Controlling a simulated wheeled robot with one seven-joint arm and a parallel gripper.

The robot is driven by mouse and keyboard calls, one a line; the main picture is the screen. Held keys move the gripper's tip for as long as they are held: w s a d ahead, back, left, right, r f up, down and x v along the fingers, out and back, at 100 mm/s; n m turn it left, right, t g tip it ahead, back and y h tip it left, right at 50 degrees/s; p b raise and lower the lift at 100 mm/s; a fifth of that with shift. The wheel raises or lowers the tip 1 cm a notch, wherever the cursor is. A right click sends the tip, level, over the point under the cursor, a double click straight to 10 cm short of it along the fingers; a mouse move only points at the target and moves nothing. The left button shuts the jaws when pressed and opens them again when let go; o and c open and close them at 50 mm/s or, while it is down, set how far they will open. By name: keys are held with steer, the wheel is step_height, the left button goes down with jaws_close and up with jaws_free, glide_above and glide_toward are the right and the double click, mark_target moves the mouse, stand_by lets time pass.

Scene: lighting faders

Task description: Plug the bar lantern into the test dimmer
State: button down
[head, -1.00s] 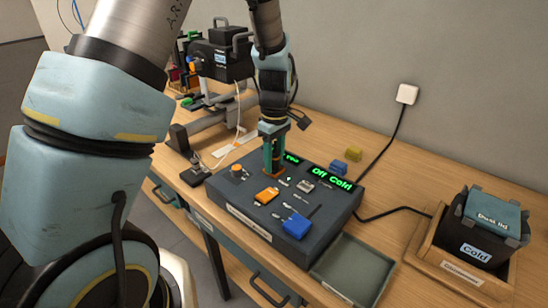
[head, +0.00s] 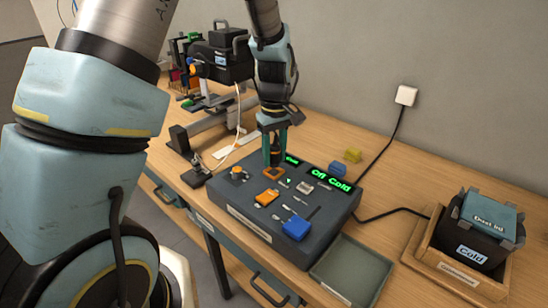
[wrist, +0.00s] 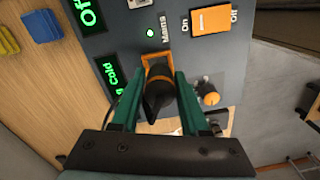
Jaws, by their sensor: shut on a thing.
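The test dimmer is a dark console (head: 240,205) on the bench, with an orange-rimmed socket (head: 273,174) near its back left; its face also shows in the wrist view (wrist: 185,55). My gripper (head: 274,163) is over that socket, its green fingers pointing down. They are shut on a black plug (wrist: 157,95). The plug lines up with the orange rim (wrist: 158,66) in the wrist view; whether it is fully seated is hidden. A black lantern (head: 218,60) stands at the back left, with a pale cable (head: 239,105) hanging from it.
Green displays (head: 331,180) read "Off Cold". Orange (head: 267,197) and blue (head: 296,228) controls sit on the console. A grey-green tray (head: 352,272) lies at its right. A black "Cold" box (head: 480,240) stands in a wooden holder. Blue (head: 335,167) and yellow (head: 352,155) blocks lie behind.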

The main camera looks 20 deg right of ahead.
mark_target(274, 145)
step_height(274, 145, up, 2)
steer(key=m, duration=0.6)
steer(key=shift+m+b, duration=0.3)
steer(key=shift+m, duration=0.1)
steer(key=m, duration=0.2)
steer(key=r+m, duration=0.1)
steer(key=shift+w+r+m, duration=0.1)
steer(key=shift+m, duration=0.3)
steer(key=m, duration=0.2)
steer(key=r+m, duration=0.1)
steer(key=shift+m+b, duration=0.3)
steer(key=shift+m, duration=0.1)
steer(key=shift+a+f+b, duration=0.1)
steer(key=shift+f+b, duration=2.05)
steer(key=shift+f, duration=0.5)
steer(key=shift+f, duration=0.9)
